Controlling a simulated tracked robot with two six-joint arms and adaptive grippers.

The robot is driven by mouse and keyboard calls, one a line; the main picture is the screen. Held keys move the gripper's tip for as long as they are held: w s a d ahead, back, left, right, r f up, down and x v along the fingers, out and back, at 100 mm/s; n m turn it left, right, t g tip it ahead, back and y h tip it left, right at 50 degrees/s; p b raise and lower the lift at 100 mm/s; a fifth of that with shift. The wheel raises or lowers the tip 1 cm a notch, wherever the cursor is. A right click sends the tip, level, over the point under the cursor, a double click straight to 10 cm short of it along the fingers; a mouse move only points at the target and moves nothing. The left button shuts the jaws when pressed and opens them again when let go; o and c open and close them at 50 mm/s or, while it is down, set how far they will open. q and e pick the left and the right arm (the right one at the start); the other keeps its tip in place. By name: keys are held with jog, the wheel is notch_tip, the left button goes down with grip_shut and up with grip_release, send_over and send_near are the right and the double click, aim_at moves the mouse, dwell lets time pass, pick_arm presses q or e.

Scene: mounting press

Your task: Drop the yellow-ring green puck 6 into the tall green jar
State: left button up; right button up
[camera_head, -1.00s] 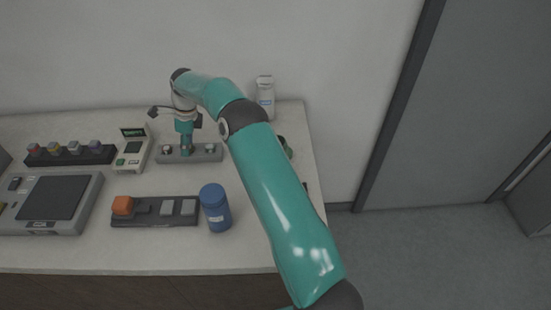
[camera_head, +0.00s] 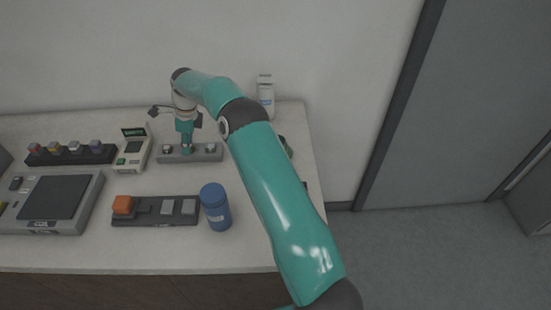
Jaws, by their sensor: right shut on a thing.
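My right gripper (camera_head: 187,149) points down at the middle of a grey rack (camera_head: 206,158) on the bench. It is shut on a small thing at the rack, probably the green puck. Its yellow ring and number are too small to make out. A dark green thing (camera_head: 287,146), probably the tall green jar, shows just past the right edge of my right arm, which hides most of it. The right gripper is well to the left of it. My left gripper is not in view.
A white bottle (camera_head: 265,97) stands at the back right. A small device (camera_head: 132,152), a puck rack (camera_head: 72,155) and a grey scale-like unit (camera_head: 52,199) fill the left.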

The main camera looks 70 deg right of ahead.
jog(key=shift+r, duration=0.1)
jog(key=shift+w+r+p, duration=0.1)
jog(key=shift+r+p, duration=3.15)
jog(key=shift+r, duration=0.2)
jog(key=shift+w, duration=0.1)
jog(key=shift+a+f, duration=0.15)
jog(key=shift+f, duration=0.15)
jog(key=shift+s+a+f, duration=0.5)
jog(key=shift+a+f, duration=0.1)
jog(key=shift+f, duration=0.05)
jog(key=s+d+r+m+b, duration=0.15)
jog(key=s+r, duration=0.25)
jog(key=s, duration=0.5)
jog(key=s+d+r+m+h+p, duration=0.1)
jog(key=s+d+r+m, duration=0.2)
jog(key=s, duration=0.6)
jog(key=s+d+r+m+b, duration=0.1)
jog(key=s+d+r, duration=0.1)
jog(key=s+r, duration=0.55)
notch_tip(320, 180, down, 8)
jog(key=s+b, duration=0.1)
jog(key=b, duration=0.4)
jog(key=shift+s+d+r, duration=0.2)
jog(key=shift+s, duration=0.2)
